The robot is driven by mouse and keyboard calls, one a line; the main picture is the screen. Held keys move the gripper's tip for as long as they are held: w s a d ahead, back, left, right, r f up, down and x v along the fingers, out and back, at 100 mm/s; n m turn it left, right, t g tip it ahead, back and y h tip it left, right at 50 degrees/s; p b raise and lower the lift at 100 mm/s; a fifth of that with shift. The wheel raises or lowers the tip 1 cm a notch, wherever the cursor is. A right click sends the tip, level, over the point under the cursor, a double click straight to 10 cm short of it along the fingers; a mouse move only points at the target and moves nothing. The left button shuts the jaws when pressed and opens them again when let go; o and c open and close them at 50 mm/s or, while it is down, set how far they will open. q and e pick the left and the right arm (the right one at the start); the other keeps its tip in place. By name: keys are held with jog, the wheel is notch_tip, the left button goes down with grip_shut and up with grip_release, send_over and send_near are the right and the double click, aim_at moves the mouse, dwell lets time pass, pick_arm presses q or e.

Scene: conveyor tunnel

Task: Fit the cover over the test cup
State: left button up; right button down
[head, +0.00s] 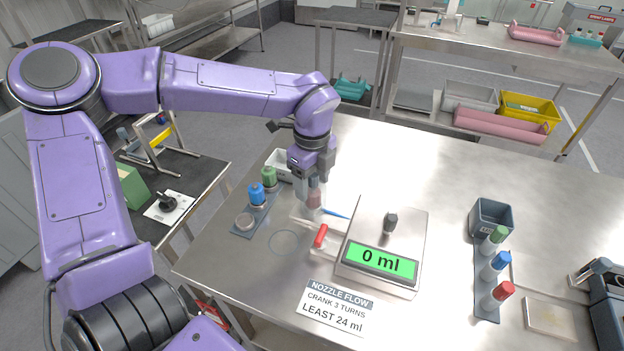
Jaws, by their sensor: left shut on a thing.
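My left gripper (314,190) points down over the table, just behind and left of the scale. It is shut on a small pinkish piece (314,199), mostly hidden by the fingers; I cannot tell if this is the cover. A clear, low part with a red handle (320,236) lies against the scale's left side. The scale (402,225) has a small dark piece (390,222) on top and reads 0 ml. I cannot clearly make out the test cup. A faint ring (283,241) shows on the table left of the handle. My right gripper is not in view.
A left rack (243,230) holds blue (256,194) and green (269,178) pieces. A right rack (487,305) holds green, blue and red ones near a grey bin (491,217). A white bin (283,163) stands behind. The table's back right is clear.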

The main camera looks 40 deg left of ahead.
pick_arm(q)
jog(key=o, duration=1.6)
notch_tip(320, 180, up, 11)
jog(key=shift+f+b, duration=0.2)
jog(key=shift+b, duration=0.4)
